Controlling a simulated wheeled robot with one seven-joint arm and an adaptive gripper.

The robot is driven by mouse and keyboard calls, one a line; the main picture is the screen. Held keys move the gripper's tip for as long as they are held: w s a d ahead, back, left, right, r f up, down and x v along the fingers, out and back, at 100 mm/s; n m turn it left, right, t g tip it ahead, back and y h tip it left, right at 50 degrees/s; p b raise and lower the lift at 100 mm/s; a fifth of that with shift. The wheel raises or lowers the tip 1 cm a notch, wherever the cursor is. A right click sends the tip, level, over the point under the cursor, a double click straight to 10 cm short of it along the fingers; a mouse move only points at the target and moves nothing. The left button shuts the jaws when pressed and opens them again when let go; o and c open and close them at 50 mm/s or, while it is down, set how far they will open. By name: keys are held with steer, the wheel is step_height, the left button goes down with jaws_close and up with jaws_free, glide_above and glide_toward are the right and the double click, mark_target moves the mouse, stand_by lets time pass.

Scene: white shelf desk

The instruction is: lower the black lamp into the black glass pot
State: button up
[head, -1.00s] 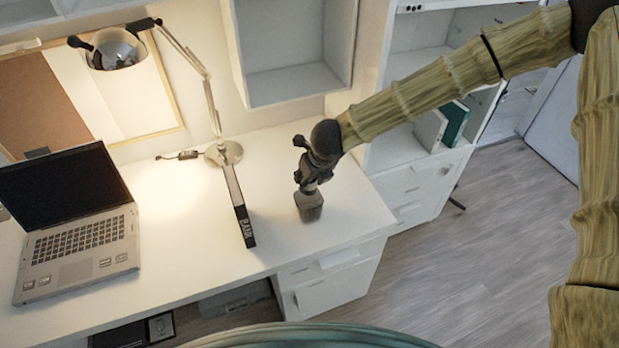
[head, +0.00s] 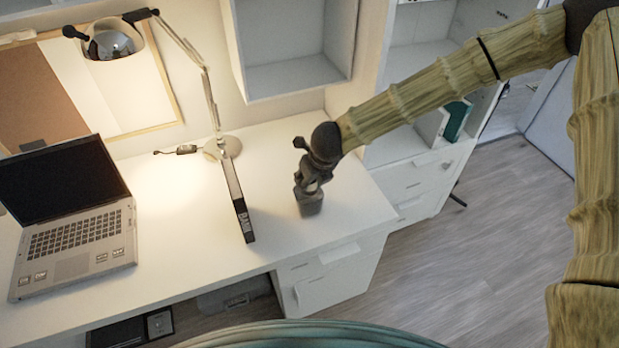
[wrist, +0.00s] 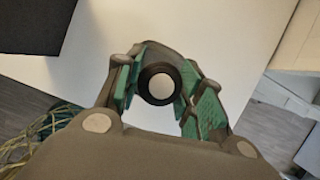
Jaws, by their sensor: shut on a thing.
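The black glass pot (head: 309,206) stands on the white desk near its right front part. My gripper (head: 314,178) is right above it, pointing down, and hides the pot's mouth in the head view. In the wrist view my gripper (wrist: 160,88) has its green-padded fingers on both sides of the black lamp (wrist: 146,84), a round black rim with a pale disc, and is shut on it. Part of the pot (wrist: 168,53) shows dark behind the lamp. I cannot tell how far the lamp's lower end is inside the pot.
A black book (head: 237,200) stands on edge left of the pot. A silver desk lamp (head: 112,44) and an open laptop (head: 72,218) are further left. The desk (head: 350,205) is clear right of the pot. A wall shelf (head: 295,78) hangs behind.

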mark_target(309, 187)
steer(key=shift+f+b, duration=1.05)
steer(key=shift+f, duration=0.8)
steer(key=o, duration=1.1)
steer(key=shift+r, duration=0.1)
steer(key=v, duration=1.2)
steer(key=shift+w, duration=0.1)
